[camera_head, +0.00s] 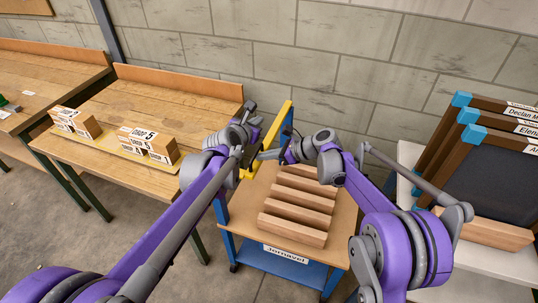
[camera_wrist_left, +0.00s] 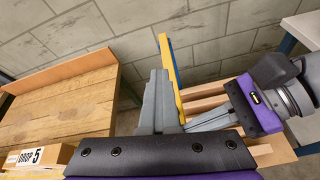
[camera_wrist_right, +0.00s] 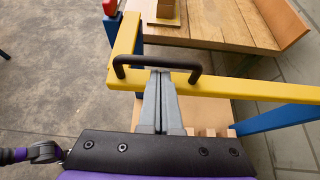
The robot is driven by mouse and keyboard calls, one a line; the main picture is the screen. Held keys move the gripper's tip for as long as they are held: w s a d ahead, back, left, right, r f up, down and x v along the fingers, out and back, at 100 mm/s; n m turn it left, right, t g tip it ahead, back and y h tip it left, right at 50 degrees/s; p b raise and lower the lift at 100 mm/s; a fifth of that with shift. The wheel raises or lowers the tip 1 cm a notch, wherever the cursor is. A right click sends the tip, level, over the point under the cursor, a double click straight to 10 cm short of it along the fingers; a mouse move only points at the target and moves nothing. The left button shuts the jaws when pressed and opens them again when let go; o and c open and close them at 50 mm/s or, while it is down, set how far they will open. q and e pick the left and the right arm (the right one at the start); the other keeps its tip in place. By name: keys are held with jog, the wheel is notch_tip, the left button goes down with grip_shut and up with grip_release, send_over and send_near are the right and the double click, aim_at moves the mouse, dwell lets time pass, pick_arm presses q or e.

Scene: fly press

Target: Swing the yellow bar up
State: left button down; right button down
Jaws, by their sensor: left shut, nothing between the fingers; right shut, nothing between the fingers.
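The yellow bar (camera_head: 273,131) stands along the left edge of the slotted cart, by a blue upright. In the right wrist view the yellow bar (camera_wrist_right: 245,85) spans across, with a black handle (camera_wrist_right: 157,64) on it. My right gripper (camera_head: 264,155) points left at the bar; its shut fingertips (camera_wrist_right: 160,74) are at the handle's lower edge, and I cannot tell whether they touch. My left gripper (camera_head: 250,108) is shut and empty beside the bar's left side. In the left wrist view the left fingers (camera_wrist_left: 157,80) are close to the yellow bar (camera_wrist_left: 169,65).
The cart (camera_head: 237,215) bears several wooden slats (camera_head: 292,231). A wooden bench (camera_head: 160,100) with DROP 5 blocks (camera_head: 148,146) is at left. A white table (camera_head: 410,155) with framed panels (camera_head: 490,185) is at right. A block wall (camera_head: 330,50) closes the back.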

notch_tip(320, 180, up, 2)
jog(key=shift+w+r, duration=0.1)
jog(key=shift+w, duration=0.05)
dwell(0.4)
pick_arm(q)
jog(key=c, duration=1.6)
grip_release()
jog(key=c, duration=0.9)
grip_release()
jog(key=shift+s, duration=0.1)
